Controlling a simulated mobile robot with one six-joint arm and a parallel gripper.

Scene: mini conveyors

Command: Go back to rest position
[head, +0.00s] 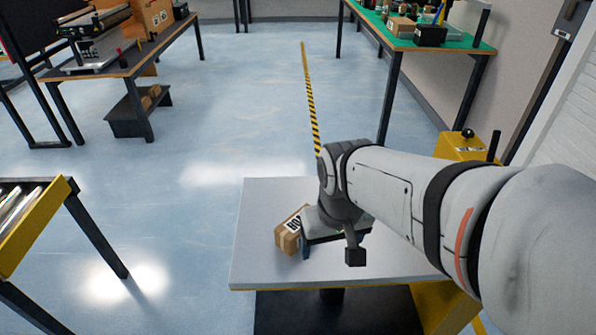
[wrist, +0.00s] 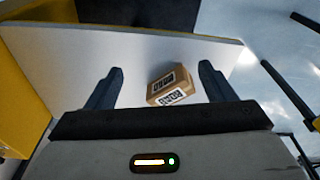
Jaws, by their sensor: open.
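My gripper (wrist: 160,88) is open, and its two dark fingers stand apart in the wrist view. Nothing is held between them. My arm reaches in from the right in the head view, with the gripper (head: 307,250) low over the grey-white table top (head: 262,215). A small brown cardboard box (head: 287,242) with black-and-white labels rests on that table, beside the gripper. In the wrist view the box (wrist: 168,78) shows beyond the gripper body, nearer the right finger. Part of the box is hidden by the gripper in the head view.
A roller conveyor with a yellow side (head: 35,228) stands at the left. A dark workbench (head: 130,62) is at the back left, and a green-topped bench (head: 455,43) at the back right. A yellow thing with a black knob (head: 465,146) stands behind my arm. Open floor lies between.

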